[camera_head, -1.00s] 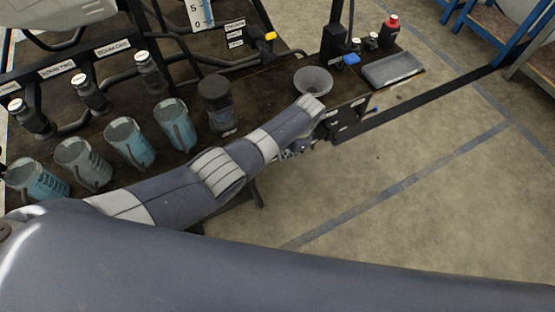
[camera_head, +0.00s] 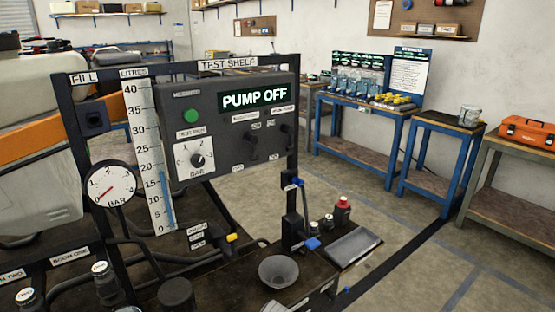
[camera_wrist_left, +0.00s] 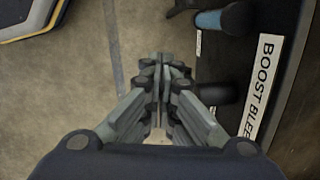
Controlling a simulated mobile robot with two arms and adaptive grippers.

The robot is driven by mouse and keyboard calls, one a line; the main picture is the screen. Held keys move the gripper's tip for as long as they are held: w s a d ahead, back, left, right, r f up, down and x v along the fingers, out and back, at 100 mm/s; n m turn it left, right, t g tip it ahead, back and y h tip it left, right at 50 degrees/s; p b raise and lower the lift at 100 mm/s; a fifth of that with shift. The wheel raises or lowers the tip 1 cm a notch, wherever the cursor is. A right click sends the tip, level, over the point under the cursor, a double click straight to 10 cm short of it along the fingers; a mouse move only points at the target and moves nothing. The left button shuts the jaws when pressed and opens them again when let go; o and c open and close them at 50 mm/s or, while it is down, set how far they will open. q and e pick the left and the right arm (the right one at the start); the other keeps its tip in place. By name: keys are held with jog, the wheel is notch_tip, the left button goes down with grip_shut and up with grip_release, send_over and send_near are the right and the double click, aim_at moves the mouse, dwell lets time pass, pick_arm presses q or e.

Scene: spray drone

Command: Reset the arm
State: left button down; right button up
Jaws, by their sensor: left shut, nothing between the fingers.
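My left gripper (camera_wrist_left: 161,65) shows in the left wrist view. Its fingers are together with nothing between them, over the concrete floor beside a black panel edge. A white label reading "BOOST BLE…" (camera_wrist_left: 268,85) is on the dark surface to its right. A blue-sleeved black handle (camera_wrist_left: 222,19) sits ahead and to the right of the fingertips. No arm of mine shows in the head view, and my right gripper is in neither view.
The test shelf panel (camera_head: 232,125) reads "PUMP OFF". A gauge (camera_head: 109,186), grey funnel (camera_head: 279,271), red-capped bottle (camera_head: 342,209) and metal tray (camera_head: 354,246) are at the bench. Blue tables (camera_head: 362,112) stand behind, with open floor between.

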pick_arm(q)
jog(key=s+a+f+n+h, duration=0.1)
jog(key=s+a+f+n, duration=0.1)
jog(key=s+f, duration=0.5)
jog(key=s+a+f+n+h, duration=0.1)
jog(key=s+a+f, duration=0.2)
jog(key=s+f, duration=0.4)
jog(key=s+a+f+n, duration=0.2)
jog(key=s+a+f, duration=0.2)
jog(key=s, duration=0.6)
jog(key=s+a+f+n, duration=0.2)
jog(key=s+a+f, duration=0.2)
jog(key=s, duration=0.7)
jog(key=s+a+f+n+p, duration=0.1)
jog(key=s+a+f, duration=0.3)
jog(key=s, duration=0.6)
jog(key=shift+s+a+f+n+t, duration=0.25)
jog(key=shift+a+n+t, duration=0.15)
jog(key=shift+a+n, duration=0.45)
jog(key=shift+a, duration=0.15)
